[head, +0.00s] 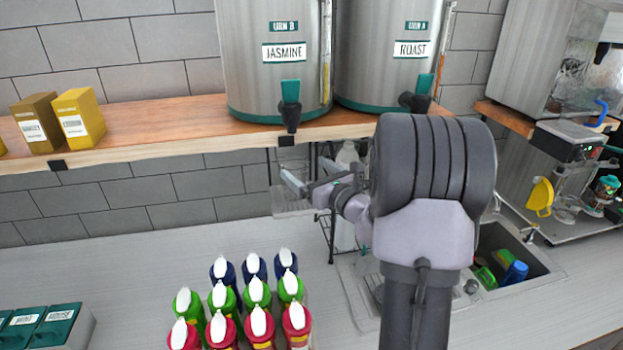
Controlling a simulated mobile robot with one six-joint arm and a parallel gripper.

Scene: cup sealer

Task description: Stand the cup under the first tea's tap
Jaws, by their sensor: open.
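Two steel urns stand on the wooden shelf: the Jasmine urn B (272,75) on the left and the Roast urn A (385,75) on the right. The Jasmine tap (290,103) has a teal handle and a black spout hanging over the shelf's front edge. The Roast tap (416,101) is partly behind my arm.
Several capped bottles (255,292) stand in rows on the counter (120,262). Yellow boxes (78,115) sit on the shelf (160,128) at left. Teal tea boxes (55,325) lie front left. A sink (510,250) is right of my arm. The counter's left middle is clear.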

